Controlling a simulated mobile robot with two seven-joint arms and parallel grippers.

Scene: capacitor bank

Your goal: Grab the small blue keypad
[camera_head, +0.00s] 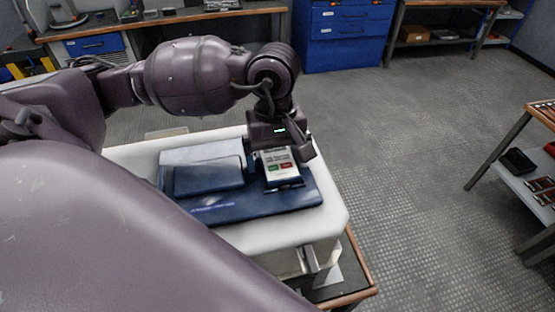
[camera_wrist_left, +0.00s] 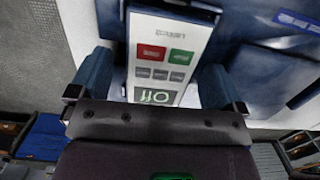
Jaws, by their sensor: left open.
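The small keypad (camera_head: 280,168) has a white face with a green and a red button and a dark blue edge. It lies on the right part of a dark blue case or panel (camera_head: 240,205). The keypad fills the middle of the left wrist view (camera_wrist_left: 163,52), with grey keys and a dark green display near the palm. My left gripper (camera_head: 279,156) is open, pointing down over the keypad. In the left wrist view its two blue fingers (camera_wrist_left: 156,80) stand on either side of the keypad. Whether they touch it cannot be told. My right gripper is out of view.
The blue panel rests on a white padded top (camera_head: 328,216) above a wood-edged table (camera_head: 362,268). A raised blue block (camera_head: 203,168) lies left of the keypad. A blue drawer cabinet (camera_head: 347,35) and benches stand behind. A shelf table (camera_head: 540,112) is at right, with open floor between.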

